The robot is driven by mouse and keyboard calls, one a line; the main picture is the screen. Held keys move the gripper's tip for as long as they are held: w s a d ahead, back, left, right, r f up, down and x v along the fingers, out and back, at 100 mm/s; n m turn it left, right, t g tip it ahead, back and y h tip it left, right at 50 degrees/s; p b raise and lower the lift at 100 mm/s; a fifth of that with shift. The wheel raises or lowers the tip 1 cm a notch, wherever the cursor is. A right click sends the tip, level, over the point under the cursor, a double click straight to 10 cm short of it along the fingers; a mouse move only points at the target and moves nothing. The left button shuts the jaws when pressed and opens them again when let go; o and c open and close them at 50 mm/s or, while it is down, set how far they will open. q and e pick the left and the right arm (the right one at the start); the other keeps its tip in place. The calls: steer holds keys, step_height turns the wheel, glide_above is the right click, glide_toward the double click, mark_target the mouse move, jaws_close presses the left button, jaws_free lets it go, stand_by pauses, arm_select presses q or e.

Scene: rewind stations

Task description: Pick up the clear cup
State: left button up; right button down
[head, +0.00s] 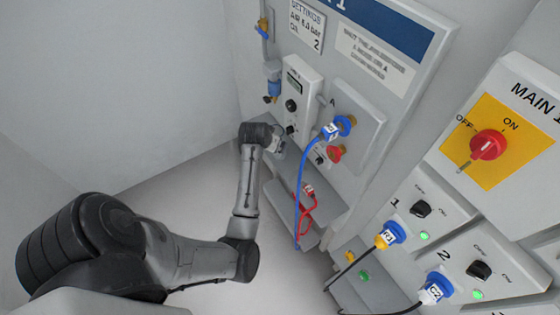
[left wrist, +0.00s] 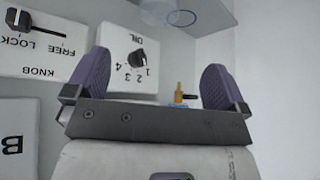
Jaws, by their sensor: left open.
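A clear, see-through round thing that looks like the cup (left wrist: 160,13) shows at the top edge of the left wrist view, partly cut off. A thin blue ring (left wrist: 182,18) lies beside or on it; I cannot tell which. My left gripper (left wrist: 155,78) has its two purple fingers wide apart with nothing between them. The cup lies beyond the fingertips, apart from them. In the head view my left gripper (head: 277,145) is close to the panel, mostly hidden by my wrist. I cannot make out the cup there. My right gripper is in neither view.
Close to the fingers are a dial block (left wrist: 128,58) and a lock/free knob block (left wrist: 45,32). A brass fitting (left wrist: 180,95) shows between the fingers. A blue hose (head: 299,195) and a red cable (head: 309,205) hang near a grey shelf (head: 325,205). The floor at left is clear.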

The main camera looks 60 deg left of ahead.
arm_select(q)
steer(key=b+x, duration=0.3)
steer(key=x, duration=0.8)
steer(key=shift+f+b, duration=0.4)
steer(key=f, duration=0.1)
steer(key=w+f+b, duration=0.1)
steer(key=a+f, duration=0.1)
steer(key=shift+w+f+n+b, duration=0.2)
steer(key=shift+w+n+b, duration=0.1)
steer(key=shift+b, duration=0.1)
steer(key=shift+w+a+f, duration=0.2)
steer(key=shift+w+f, duration=0.1)
steer(key=shift+f, duration=0.2)
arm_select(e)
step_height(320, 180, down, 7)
arm_select(q)
steer(key=shift+c, duration=0.5)
steer(key=c, duration=0.9)
steer(key=shift+o, duration=0.2)
steer(key=shift+r, duration=0.15)
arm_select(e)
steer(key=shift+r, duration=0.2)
